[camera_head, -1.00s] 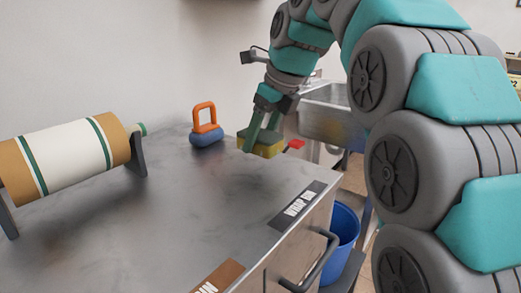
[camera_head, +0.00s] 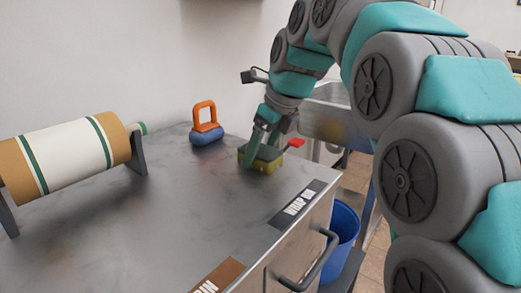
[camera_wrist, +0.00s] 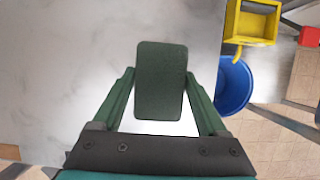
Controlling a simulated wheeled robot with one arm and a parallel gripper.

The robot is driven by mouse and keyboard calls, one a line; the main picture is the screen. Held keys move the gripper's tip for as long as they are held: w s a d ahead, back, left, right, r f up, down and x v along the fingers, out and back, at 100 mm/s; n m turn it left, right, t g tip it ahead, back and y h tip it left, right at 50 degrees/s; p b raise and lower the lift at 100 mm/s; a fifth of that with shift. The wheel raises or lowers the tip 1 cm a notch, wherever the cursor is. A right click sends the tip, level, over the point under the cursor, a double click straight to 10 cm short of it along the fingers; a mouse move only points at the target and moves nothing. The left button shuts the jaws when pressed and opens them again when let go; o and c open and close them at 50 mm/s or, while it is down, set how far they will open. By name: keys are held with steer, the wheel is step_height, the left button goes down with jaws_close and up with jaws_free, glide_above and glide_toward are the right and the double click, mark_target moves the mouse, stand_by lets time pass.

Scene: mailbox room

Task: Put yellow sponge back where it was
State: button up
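The yellow sponge (camera_head: 262,161) has a dark green top. It is between the fingers of my gripper (camera_head: 264,145), at the right part of the metal counter (camera_head: 165,215), near its edge. In the wrist view the sponge shows its dark green face (camera_wrist: 161,82), with a finger of my gripper (camera_wrist: 161,85) against each long side. My gripper appears shut on it. I cannot tell whether the sponge's underside touches the counter.
An orange-handled blue tool (camera_head: 206,130) stands behind and left of the sponge. A paper roll (camera_head: 70,157) on a stand fills the left. A blue bin (camera_head: 343,232) and a sink (camera_head: 335,119) are at right.

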mark_target(272, 154)
steer(key=o, duration=0.3)
steer(key=shift+v, duration=3.9)
steer(key=shift+a, duration=0.1)
